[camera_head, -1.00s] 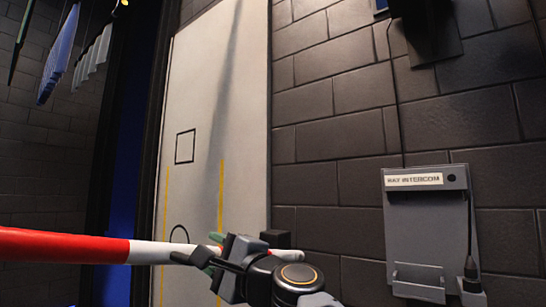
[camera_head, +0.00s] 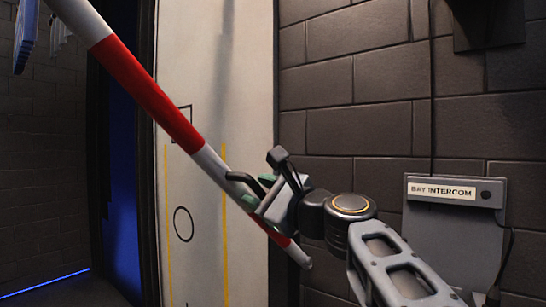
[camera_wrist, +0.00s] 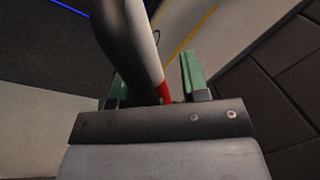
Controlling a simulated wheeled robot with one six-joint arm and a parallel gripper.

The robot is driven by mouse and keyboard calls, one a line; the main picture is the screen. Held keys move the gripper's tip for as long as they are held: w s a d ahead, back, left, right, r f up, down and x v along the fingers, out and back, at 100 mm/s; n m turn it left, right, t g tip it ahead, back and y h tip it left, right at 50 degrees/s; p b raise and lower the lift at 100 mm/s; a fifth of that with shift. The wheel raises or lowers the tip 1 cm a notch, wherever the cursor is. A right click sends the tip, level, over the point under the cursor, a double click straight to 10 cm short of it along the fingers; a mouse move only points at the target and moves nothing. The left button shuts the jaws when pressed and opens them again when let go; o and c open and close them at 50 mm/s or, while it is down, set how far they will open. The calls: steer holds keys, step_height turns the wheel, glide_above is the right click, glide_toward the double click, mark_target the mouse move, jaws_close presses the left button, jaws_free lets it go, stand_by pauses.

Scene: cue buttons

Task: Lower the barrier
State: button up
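The barrier is a red-and-white striped pole (camera_head: 151,93) that slants from the upper left down to its end near the middle right in the head view. It also runs through the wrist view (camera_wrist: 146,50), entering at the top and narrowing downwards to a red band. My gripper (camera_head: 259,190) is at the pole's lower part, near its end. The pole passes between the green finger pads, seen in the wrist view (camera_wrist: 158,75). A gap shows between the pole and the right pad, so the fingers look open. Contact with the left pad is unclear. The pole's upper end is out of view.
A pale wall panel (camera_head: 205,270) with yellow lines stands behind the pole. A grey intercom box (camera_head: 450,225) is on the dark block wall (camera_head: 385,125) at right. A blue light strip (camera_head: 45,283) marks the floor edge at lower left.

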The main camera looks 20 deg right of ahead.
steer(key=shift+w+d+r+m+p, duration=0.65)
steer(key=shift+d+r+p, duration=0.2)
steer(key=shift+r+p, duration=0.2)
